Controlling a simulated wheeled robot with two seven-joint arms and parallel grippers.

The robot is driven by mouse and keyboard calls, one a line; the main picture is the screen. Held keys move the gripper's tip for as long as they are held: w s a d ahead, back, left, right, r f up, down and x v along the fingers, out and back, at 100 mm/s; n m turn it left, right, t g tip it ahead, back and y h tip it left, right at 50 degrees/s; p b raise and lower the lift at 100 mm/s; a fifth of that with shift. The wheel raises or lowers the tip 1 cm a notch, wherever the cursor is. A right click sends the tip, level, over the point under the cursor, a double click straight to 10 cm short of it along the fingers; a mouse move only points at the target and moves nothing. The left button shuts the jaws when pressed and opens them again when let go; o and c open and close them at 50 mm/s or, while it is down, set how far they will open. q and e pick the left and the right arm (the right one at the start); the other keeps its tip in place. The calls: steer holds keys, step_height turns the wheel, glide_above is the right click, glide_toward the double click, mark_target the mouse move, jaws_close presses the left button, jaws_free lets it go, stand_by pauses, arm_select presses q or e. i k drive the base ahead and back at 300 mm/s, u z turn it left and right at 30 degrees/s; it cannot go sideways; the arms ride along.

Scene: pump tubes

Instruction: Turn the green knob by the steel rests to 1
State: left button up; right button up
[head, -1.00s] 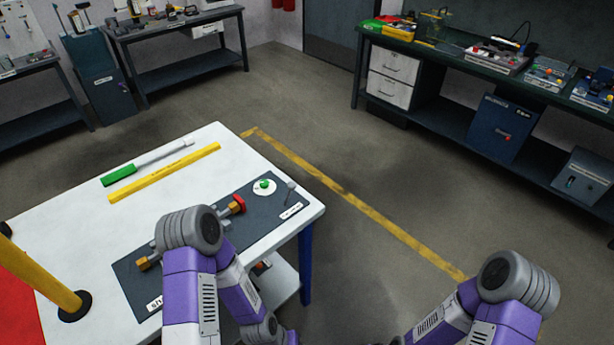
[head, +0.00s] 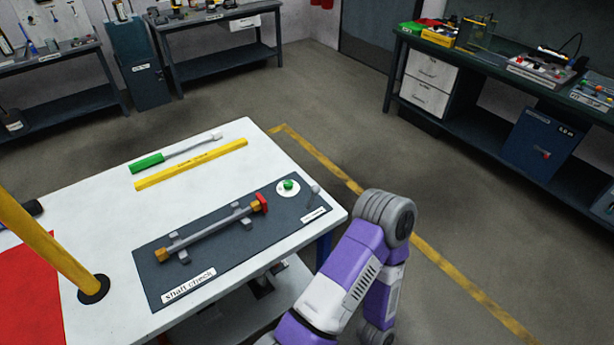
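The green knob (head: 288,184) sits on a round white dial (head: 281,191) at the far right end of a dark mat (head: 215,263) on the white table. Its pointer and the dial marks are too small to read. The steel rests (head: 183,253) stand on the mat to the left of the knob. A grey shaft (head: 210,231) with a red end and a brass-coloured end lies across them. One purple and white arm of mine rises at the lower right, beside the table. Neither gripper is in view.
A "shaft check" label (head: 188,286) is on the mat. A small grey lever (head: 315,189) stands right of the knob. A yellow bar (head: 192,164) and a green-handled tool (head: 147,163) lie behind the mat. A yellow post (head: 55,245) rises at the left.

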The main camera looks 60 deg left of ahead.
mark_target(287, 185)
steer(key=i, duration=0.75)
steer(key=u, duration=2.4)
